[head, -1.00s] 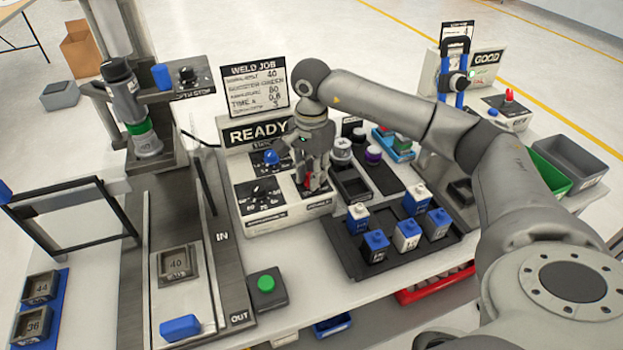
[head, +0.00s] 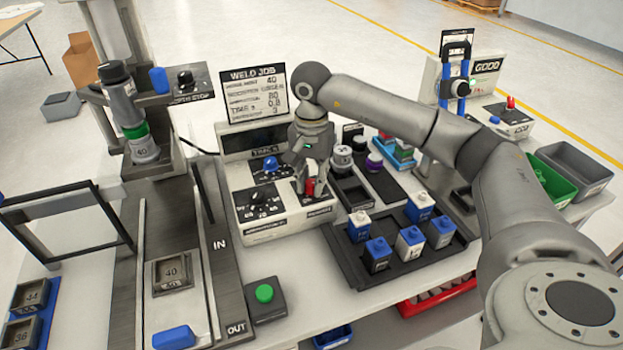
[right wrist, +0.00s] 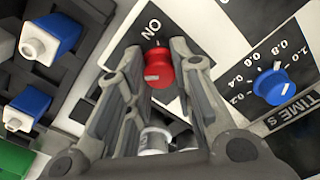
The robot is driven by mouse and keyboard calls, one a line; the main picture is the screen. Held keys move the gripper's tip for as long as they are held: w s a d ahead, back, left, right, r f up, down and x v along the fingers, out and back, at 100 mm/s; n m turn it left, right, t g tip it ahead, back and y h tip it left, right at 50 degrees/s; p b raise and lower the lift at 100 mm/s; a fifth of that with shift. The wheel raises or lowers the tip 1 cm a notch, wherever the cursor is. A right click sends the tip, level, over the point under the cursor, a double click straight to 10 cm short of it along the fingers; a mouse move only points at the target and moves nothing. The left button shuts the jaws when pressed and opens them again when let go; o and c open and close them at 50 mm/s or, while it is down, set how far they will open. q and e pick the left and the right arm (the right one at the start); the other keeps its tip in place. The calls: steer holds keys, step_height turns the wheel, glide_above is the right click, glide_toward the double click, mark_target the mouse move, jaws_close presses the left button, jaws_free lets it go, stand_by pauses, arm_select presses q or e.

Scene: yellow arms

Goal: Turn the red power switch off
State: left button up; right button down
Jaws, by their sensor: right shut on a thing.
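The red power switch (head: 309,187) is a red knob on the front right of the white weld controller (head: 262,228). In the right wrist view the red knob (right wrist: 158,68) shows a pale pointer mark, with an ON label on the black plate beside it. My right gripper (head: 307,184) reaches down from above and is shut on the knob, one finger on each side. The fingers hide part of the knob and its plate. The controller's display (head: 254,141) is dark and blank. My left gripper is out of view.
A black tray (head: 400,275) with several blue and white bottles stands close on the right. A green button (head: 264,293) is in front.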

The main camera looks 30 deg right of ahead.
mark_target(312, 181)
steer(key=shift+r, duration=0.15)
steer(key=c, duration=1.2)
jaws_free()
step_height(312, 181, up, 12)
